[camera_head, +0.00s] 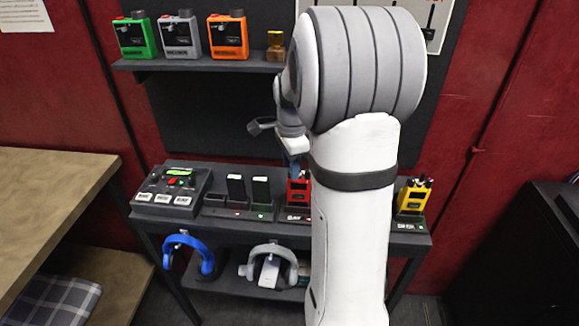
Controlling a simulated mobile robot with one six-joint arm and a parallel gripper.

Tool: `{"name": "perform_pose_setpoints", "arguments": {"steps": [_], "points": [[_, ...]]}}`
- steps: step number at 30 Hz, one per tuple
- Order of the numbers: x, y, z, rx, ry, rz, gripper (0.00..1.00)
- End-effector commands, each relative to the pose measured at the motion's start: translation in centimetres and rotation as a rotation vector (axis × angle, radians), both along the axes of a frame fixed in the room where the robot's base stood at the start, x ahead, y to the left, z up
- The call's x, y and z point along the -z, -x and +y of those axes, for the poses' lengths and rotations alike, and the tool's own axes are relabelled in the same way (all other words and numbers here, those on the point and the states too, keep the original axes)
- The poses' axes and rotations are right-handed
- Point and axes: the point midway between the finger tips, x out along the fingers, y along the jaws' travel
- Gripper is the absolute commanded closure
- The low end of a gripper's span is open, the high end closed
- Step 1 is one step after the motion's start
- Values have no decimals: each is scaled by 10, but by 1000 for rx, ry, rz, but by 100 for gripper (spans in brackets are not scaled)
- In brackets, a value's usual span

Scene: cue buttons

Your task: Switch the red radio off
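The red radio (298,190) stands upright in a dark charging dock (297,215) on the dark table, with a small red light at the dock's front. My white arm hides its right side, and its top is partly covered too. My gripper (289,140) shows only in part, just above the red radio, at the left edge of my arm. Its fingertips are not clear, so I cannot tell whether it is open, or whether it touches the radio. The radio's knob and switch are too small and covered to read.
A grey control box (172,190) and two dark docked units (248,190) stand left of the red radio; a yellow radio (413,196) is docked at right. A shelf (200,64) above holds green, grey and orange devices. Blue headphones (190,254) hang below.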

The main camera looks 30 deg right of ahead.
Motion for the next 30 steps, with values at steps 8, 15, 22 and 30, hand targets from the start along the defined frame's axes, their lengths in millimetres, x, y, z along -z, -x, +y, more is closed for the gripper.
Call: {"name": "perform_pose_setpoints", "arguments": {"steps": [8,15,22,30], "points": [[-48,-1,0,0,3,-6,64],[-69,0,0,0,1,-3,64],[-70,0,0,0,1,-2,64],[-70,0,1,-4,1,-2,64]]}}
